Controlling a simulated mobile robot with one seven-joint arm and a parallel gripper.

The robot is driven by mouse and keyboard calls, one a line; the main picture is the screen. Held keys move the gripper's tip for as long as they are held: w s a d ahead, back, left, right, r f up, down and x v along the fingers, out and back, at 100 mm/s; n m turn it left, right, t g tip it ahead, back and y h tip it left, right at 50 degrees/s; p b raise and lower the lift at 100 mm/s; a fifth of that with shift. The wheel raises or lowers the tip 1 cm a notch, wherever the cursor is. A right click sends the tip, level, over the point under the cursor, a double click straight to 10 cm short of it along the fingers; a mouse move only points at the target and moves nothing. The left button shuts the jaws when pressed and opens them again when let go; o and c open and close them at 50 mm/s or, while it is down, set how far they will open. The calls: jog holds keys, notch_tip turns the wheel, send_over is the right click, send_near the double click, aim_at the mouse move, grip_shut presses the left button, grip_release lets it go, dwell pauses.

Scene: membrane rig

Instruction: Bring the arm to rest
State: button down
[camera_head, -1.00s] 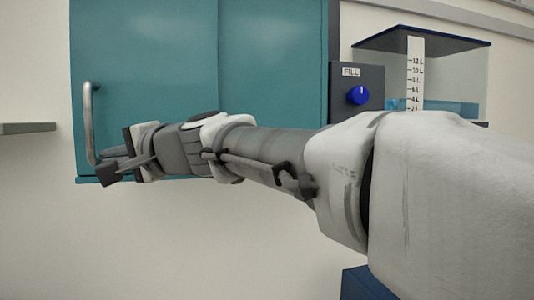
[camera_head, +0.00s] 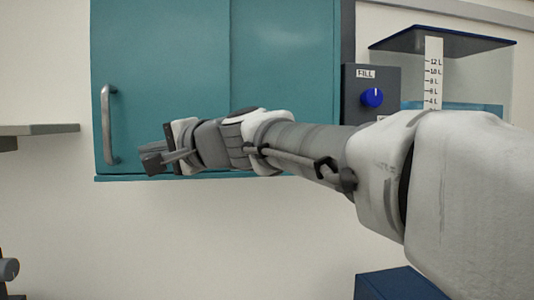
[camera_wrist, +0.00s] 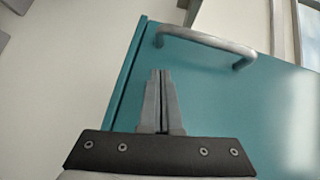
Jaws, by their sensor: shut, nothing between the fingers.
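My gripper (camera_head: 150,160) is at the end of my outstretched arm, in front of the lower left part of a teal cabinet (camera_head: 165,60) in the head view. In the wrist view my gripper (camera_wrist: 160,75) has its two fingers together with nothing between them. The cabinet's metal handle (camera_head: 109,125) is to the left of the gripper in the head view. In the wrist view the handle (camera_wrist: 205,40) lies beyond the fingertips, apart from them.
A control panel with a blue knob (camera_head: 372,97) marked FILL is right of the cabinet. A clear tank (camera_head: 475,70) with a litre scale (camera_head: 433,72) stands beside it. A grey shelf (camera_head: 40,129) juts in at left. A blue box (camera_head: 400,285) is below my arm.

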jog(key=b+v, duration=0.2)
jog(key=v, duration=0.7)
jog(key=s+d+f+n+h, duration=0.1)
jog(key=s+d+f+h, duration=0.3)
jog(key=d+f, duration=0.6)
jog(key=s+d+f+n+g+h, duration=0.1)
jog(key=s+d+f+h, duration=0.4)
jog(key=d+f, duration=0.6)
jog(key=s+d+f+n+g+h, duration=0.1)
jog(key=s+d+f+h, duration=0.4)
jog(key=d+f, duration=0.5)
notch_tip(320, 180, down, 4)
jog(key=shift+s+d+f+n, duration=0.15)
jog(key=shift+s+f+n, duration=0.1)
jog(key=shift+s+n, duration=0.3)
